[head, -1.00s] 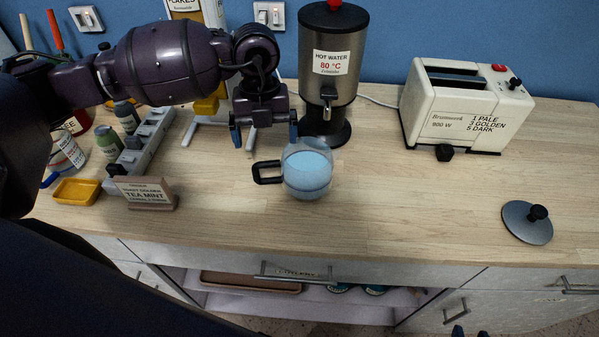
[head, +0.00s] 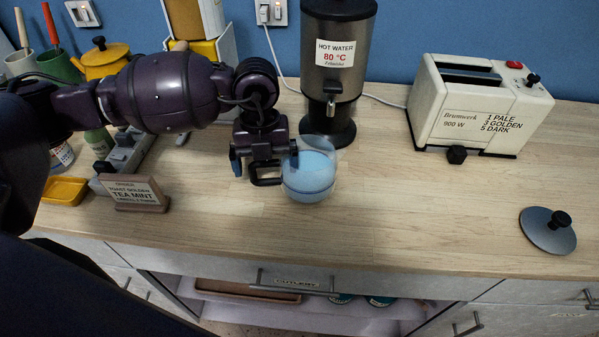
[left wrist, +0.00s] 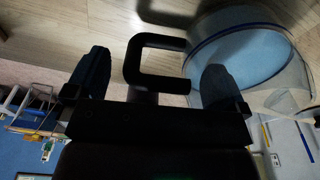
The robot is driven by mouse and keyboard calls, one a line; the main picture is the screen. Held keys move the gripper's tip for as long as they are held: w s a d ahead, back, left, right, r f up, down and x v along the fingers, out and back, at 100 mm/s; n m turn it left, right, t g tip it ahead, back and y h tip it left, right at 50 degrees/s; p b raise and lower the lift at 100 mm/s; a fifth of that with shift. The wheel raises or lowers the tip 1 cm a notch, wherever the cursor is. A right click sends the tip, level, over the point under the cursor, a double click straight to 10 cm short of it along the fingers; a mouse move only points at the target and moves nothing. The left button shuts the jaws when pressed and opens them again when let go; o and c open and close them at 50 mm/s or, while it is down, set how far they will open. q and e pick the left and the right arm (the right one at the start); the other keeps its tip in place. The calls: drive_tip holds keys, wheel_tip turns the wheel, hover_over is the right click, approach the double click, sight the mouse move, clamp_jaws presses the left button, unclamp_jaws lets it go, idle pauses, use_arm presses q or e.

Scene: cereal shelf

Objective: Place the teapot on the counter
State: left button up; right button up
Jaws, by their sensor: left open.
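A clear glass teapot (head: 308,182) with light blue liquid and a black handle stands on the wooden counter (head: 400,215), in front of the hot water dispenser. My left gripper (head: 264,164) is open at the handle, left of the glass body. In the left wrist view the square handle (left wrist: 133,62) shows between the spread fingers of the left gripper (left wrist: 153,85), and the glass body of the teapot (left wrist: 240,58) lies partly behind the right finger. I cannot tell whether a finger touches the glass. My right gripper is not in view.
A round grey lid (head: 540,238) with a black knob lies at the right. The hot water dispenser (head: 338,90) stands behind the teapot, a toaster (head: 475,110) at the back right. A sign (head: 135,193) and yellow tray (head: 65,190) are at the left. The counter right of the teapot is clear.

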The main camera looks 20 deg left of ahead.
use_arm(q)
drive_tip(key=c, duration=1.4)
drive_tip(key=shift+c, duration=1.4)
drive_tip(key=shift+r, duration=0.25)
